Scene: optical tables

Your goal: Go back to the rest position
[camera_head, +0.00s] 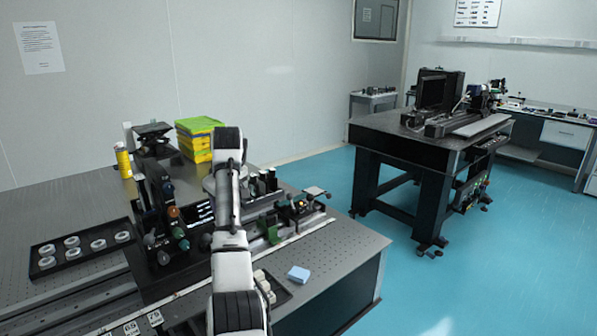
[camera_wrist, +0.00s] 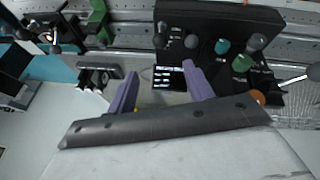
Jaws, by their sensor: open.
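My gripper (camera_wrist: 160,70) shows in the wrist view as two purple fingers, spread apart with nothing held between them. It faces a black instrument panel (camera_wrist: 213,18) with several round knobs and a small lit display (camera_wrist: 168,76). In the head view my white and black arm reaches up over the near optical table (camera_head: 345,250). The gripper itself is hidden there behind the arm links. Whether the fingers touch the panel cannot be told.
A black tray (camera_head: 84,262) with several white rings lies at the left. Yellow-green bins (camera_head: 197,140) stand behind the arm. A blue block (camera_head: 298,274) lies at the front right. Another optical table (camera_head: 430,150) stands beyond open blue floor (camera_head: 490,260).

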